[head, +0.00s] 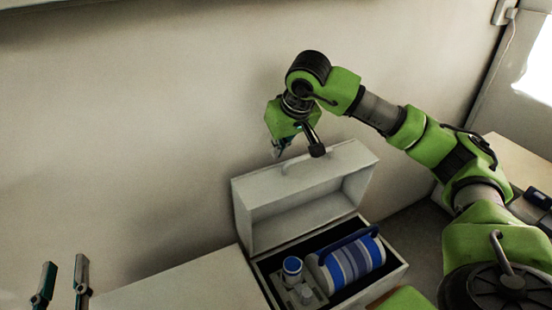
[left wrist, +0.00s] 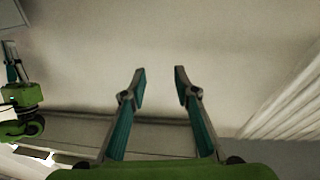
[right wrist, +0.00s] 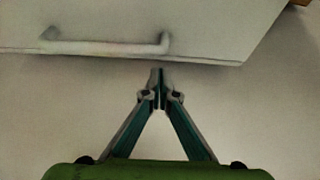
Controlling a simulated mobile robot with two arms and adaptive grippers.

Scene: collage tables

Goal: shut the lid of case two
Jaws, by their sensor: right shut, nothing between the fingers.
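The white case (head: 262,262) stands open, its lid (head: 312,190) raised and leaning back near the wall. My right gripper (head: 278,152) is above and behind the lid's top edge, beside the lid's handle. In the right wrist view the gripper (right wrist: 158,76) is shut and empty, just short of the lid (right wrist: 205,25) and its handle (right wrist: 105,47); I cannot tell whether it touches. My left gripper (head: 62,275) is open and empty at the lower left, also seen in the left wrist view (left wrist: 160,72).
A white tabletop (head: 185,288) left of the case is clear in view. The wall (head: 120,130) rises close behind the lid. Another table (head: 520,165) with dark items stands at the right. A number on the case cannot be read.

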